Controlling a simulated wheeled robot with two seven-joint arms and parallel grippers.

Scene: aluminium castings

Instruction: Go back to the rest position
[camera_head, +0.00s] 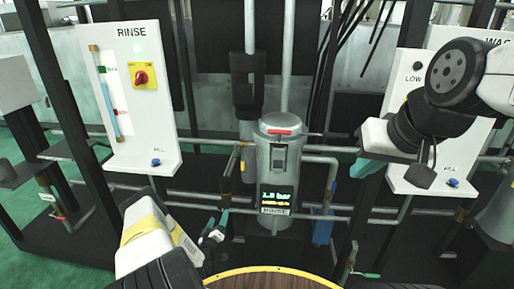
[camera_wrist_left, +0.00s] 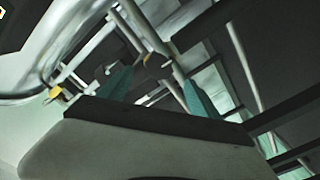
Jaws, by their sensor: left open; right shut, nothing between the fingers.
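My left gripper (camera_head: 217,229) is at the lower middle of the head view, at the end of my white and yellow forearm. Its teal fingers stand apart and hold nothing. In the left wrist view the two teal fingers of my left gripper (camera_wrist_left: 158,88) are spread, with pipework behind the gap. My right gripper (camera_head: 367,168) is at the right in the head view, in front of the right white panel. Its teal fingers look closed together and hold nothing visible. My right wrist hides part of that panel.
A grey cylinder (camera_head: 279,165) with a lit pressure display stands in the middle, close to my left gripper. The RINSE panel (camera_head: 134,70) is at left, the WASH panel (camera_head: 408,175) at right. Pipes (camera_head: 385,220) and dark posts cross between them. A round wooden top (camera_head: 270,283) is at the bottom.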

